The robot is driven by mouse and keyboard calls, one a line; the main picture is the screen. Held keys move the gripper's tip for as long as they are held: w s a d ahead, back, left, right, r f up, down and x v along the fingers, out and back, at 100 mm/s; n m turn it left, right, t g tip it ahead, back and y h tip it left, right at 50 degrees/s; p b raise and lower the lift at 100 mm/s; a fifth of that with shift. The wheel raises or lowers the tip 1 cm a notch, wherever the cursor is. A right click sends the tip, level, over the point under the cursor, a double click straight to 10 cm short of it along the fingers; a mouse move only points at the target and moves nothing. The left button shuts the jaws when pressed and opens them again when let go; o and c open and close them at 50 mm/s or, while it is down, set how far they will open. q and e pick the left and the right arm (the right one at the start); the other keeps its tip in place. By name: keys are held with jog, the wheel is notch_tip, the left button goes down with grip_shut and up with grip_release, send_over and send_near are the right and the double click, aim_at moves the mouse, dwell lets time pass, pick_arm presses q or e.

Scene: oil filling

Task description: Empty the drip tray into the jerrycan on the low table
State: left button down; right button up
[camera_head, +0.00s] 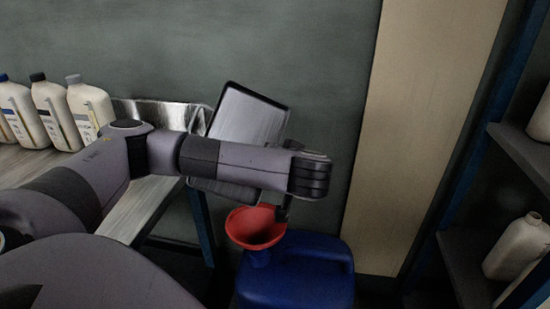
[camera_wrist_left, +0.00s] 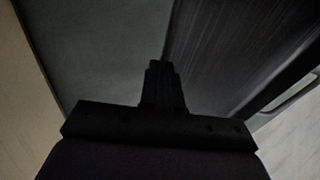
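The drip tray (camera_head: 247,117) is a dark grey rectangular pan, steeply tilted behind my left forearm in the head view. Its lower edge is near the red funnel (camera_head: 255,226), which sits in the mouth of the blue jerrycan (camera_head: 298,272). My left arm reaches across the tray and hides its middle. In the wrist view my left gripper (camera_wrist_left: 164,82) has its fingers together at the edge of the tray (camera_wrist_left: 235,50) and appears shut on it. Any liquid is not visible. The low table under the jerrycan cannot be made out. My right gripper is out of view.
A bench (camera_head: 150,205) at left carries several white bottles (camera_head: 90,105) and a shiny metal sheet (camera_head: 160,112). A blue-framed shelf (camera_head: 470,265) with pale bottles (camera_head: 515,245) stands at right. A pale panel (camera_head: 420,130) and dark wall are behind.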

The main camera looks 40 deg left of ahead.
pick_arm(q)
jog(key=shift+r, duration=0.1)
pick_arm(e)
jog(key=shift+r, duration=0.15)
pick_arm(q)
jog(key=y+p, duration=0.1)
jog(key=p, duration=0.2)
jog(key=d+t+p, duration=0.1)
jog(key=p, duration=0.2)
jog(key=shift+s+d+r+y, duration=0.25)
jog(key=shift+s+r+y, duration=0.05)
jog(key=shift+s+y, duration=0.1)
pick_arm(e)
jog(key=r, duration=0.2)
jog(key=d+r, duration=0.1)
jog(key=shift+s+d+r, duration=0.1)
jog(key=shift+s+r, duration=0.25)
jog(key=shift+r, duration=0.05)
pick_arm(q)
jog(key=shift+p, duration=0.35)
dwell(1.0)
jog(key=shift+f, duration=0.1)
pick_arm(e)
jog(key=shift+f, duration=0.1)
